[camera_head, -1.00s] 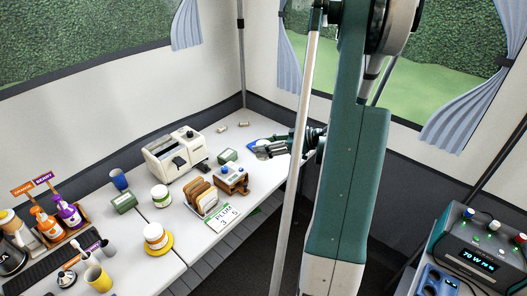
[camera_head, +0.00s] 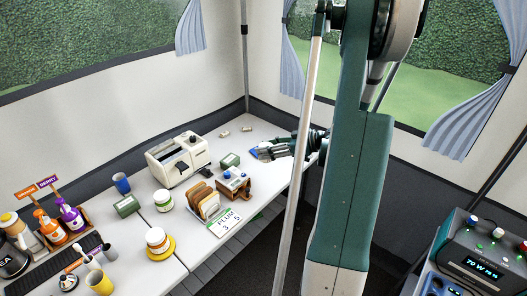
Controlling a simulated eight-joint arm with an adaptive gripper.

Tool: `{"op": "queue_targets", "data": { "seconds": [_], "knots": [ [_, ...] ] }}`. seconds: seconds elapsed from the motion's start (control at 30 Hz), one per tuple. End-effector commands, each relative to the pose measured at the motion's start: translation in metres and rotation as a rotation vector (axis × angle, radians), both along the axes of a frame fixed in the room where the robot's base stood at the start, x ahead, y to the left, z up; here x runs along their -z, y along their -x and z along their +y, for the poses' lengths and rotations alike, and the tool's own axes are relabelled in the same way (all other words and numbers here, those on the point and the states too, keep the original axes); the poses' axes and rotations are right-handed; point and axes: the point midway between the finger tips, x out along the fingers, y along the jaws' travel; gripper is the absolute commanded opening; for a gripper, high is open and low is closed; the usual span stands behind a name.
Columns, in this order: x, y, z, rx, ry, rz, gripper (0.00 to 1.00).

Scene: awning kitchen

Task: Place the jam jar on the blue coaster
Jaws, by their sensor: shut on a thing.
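My gripper (camera_head: 267,152) is at the far right end of the white table, low over the blue coaster (camera_head: 253,152). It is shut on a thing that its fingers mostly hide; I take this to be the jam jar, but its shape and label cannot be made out. Only an edge of the blue coaster shows beside the fingers. Whether the held thing touches the coaster cannot be told.
A cream toaster (camera_head: 178,158) stands at the back. A toast rack (camera_head: 204,201), a wooden caddy (camera_head: 234,184), a small green box (camera_head: 230,160) and a PLUM card (camera_head: 226,223) lie left of my gripper.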

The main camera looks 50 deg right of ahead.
Motion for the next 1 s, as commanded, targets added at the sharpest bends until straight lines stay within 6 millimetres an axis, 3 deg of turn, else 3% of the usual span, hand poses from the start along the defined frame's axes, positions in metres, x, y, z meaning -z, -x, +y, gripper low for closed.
{"op": "queue_targets", "data": {
  "seconds": [0.17,0.6,0.8,1.0],
  "knots": [
    [-0.002,-0.023,-0.022,0.000,0.000,0.000,0.24],
    [-0.011,-0.114,-0.098,0.005,-0.001,0.000,0.24],
    [-0.013,-0.132,-0.111,0.007,-0.003,0.000,0.24],
    [-0.013,-0.133,-0.112,0.007,-0.003,0.000,0.24]
  ]
}}
